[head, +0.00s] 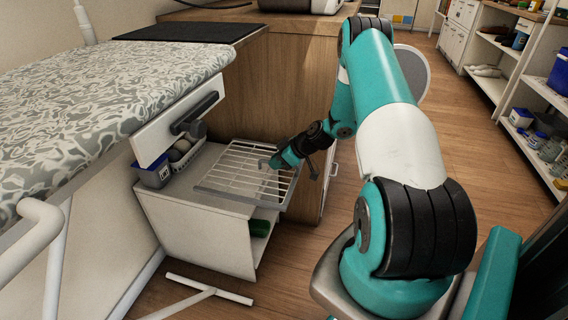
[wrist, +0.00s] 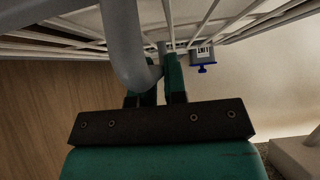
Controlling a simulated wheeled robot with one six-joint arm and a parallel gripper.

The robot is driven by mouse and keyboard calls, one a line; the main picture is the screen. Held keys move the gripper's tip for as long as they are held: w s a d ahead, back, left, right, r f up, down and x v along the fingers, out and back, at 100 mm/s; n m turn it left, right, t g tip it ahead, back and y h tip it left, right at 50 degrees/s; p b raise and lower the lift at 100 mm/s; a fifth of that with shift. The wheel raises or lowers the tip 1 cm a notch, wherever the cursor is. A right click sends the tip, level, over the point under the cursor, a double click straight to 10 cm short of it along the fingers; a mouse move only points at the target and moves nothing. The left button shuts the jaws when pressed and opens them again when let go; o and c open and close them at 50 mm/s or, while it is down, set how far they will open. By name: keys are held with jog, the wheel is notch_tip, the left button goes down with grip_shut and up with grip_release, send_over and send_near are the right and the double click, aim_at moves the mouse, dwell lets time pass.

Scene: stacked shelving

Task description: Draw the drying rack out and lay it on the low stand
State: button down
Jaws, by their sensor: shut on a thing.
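The drying rack (head: 236,172) is a pale wire grid with a grey frame. It lies at the top of a low white unit (head: 190,228), and its right part reaches past the unit's edge. I cannot tell whether this unit is the low stand. My gripper (head: 274,162) is at the rack's right side. In the wrist view my gripper (wrist: 158,80) is shut on a grey bar of the rack (wrist: 122,40), with the wires above it. The exact contact between fingers and bar is partly hidden.
A blue container (head: 152,175) and a basket (head: 184,153) stand left of the rack. A patterned ironing board (head: 90,100) overhangs on the left. A wooden cabinet (head: 285,75) rises behind. A green item (head: 259,229) sits inside the white unit. Wooden floor is clear beyond my arm.

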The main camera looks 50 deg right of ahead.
aim_at(262, 161)
jog(key=shift+w+a+f+b, duration=0.2)
jog(key=shift+w+a+b, duration=0.15)
jog(key=shift+w, duration=0.4)
jog(key=shift+w+a+f+b, duration=0.25)
jog(key=shift+w+a, duration=0.15)
jog(key=shift+w, duration=0.35)
jog(key=shift+w+a+f+b, duration=0.25)
jog(key=shift+w+a, duration=0.1)
jog(key=shift+w, duration=0.4)
jog(key=shift+f+b, duration=0.75)
jog(key=shift+f, duration=0.2)
jog(key=c, duration=1.1)
grip_release()
jog(key=p+v, duration=0.4)
jog(key=v, duration=1.2)
jog(key=shift+s+d+r, duration=0.15)
jog(key=shift+s+r, duration=0.1)
jog(key=shift+r, duration=0.05)
jog(key=shift+s+d+r, duration=0.1)
jog(key=shift+s+r, duration=0.05)
jog(key=shift+s, duration=0.1)
